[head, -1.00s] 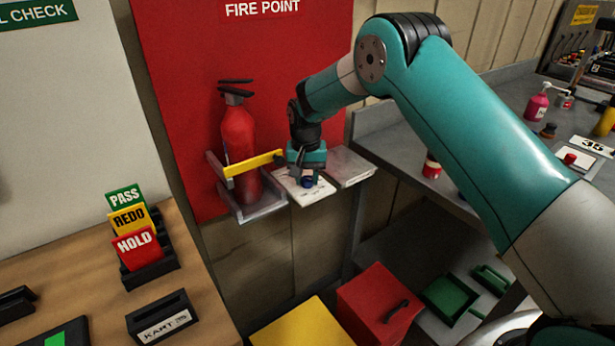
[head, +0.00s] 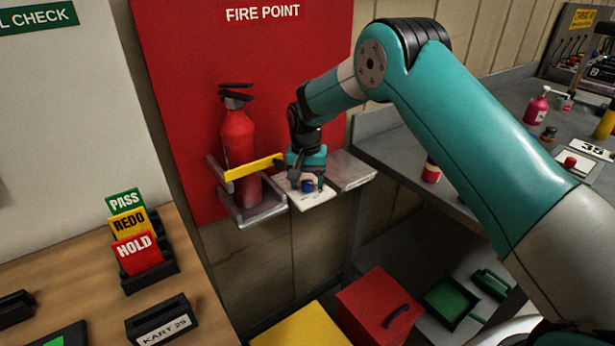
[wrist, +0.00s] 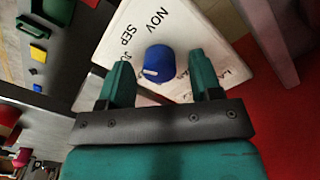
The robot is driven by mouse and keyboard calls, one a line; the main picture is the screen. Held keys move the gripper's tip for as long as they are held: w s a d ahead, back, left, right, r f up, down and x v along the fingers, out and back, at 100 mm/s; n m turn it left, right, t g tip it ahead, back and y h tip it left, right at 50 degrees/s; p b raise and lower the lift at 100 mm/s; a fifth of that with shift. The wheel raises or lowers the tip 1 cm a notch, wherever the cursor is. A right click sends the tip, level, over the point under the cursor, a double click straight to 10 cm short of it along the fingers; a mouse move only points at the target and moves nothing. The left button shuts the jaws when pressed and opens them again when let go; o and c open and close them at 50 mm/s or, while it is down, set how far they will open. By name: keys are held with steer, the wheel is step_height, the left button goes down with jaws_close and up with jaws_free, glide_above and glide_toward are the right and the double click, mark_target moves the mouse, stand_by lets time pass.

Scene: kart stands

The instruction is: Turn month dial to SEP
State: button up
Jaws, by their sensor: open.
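The month dial is a blue knob (wrist: 160,62) with a white mark, on a white plate (wrist: 112,48) lettered with months. NOV and SEP are legible in the wrist view; other labels are partly hidden. The mark points left and slightly down in that view, below the SEP label; I cannot tell which month it meets. In the head view the knob (head: 308,186) sits on the white plate (head: 318,201) below the red board. My gripper (wrist: 161,70) is open, with a finger on either side of the knob and visible gaps between.
A red fire extinguisher (head: 238,145) in a bracket with a yellow bar (head: 255,166) stands close to the left of my gripper. Another plate (head: 350,170) is just right. A grey bench (head: 395,150) lies further right, with red (head: 378,312) and yellow boxes below.

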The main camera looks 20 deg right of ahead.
mark_target(309, 181)
step_height(309, 181, up, 18)
steer(key=b, duration=0.1)
steer(key=shift+a+f+b, duration=0.2)
steer(key=shift+f+b, duration=0.05)
steer(key=shift+b, duration=0.1)
steer(key=shift+w, duration=0.1)
steer(key=f+n+p, duration=0.2)
steer(key=f+n, duration=0.1)
steer(key=f, duration=0.3)
steer(key=f+n+p, duration=0.2)
steer(key=f+n, duration=0.2)
steer(key=f, duration=0.2)
steer(key=f+n+p, duration=0.2)
steer(key=f+n, duration=0.2)
steer(key=f, duration=0.1)
steer(key=shift+d+f, duration=0.25)
steer(key=shift+f, duration=0.15)
steer(key=shift+y, duration=0.3)
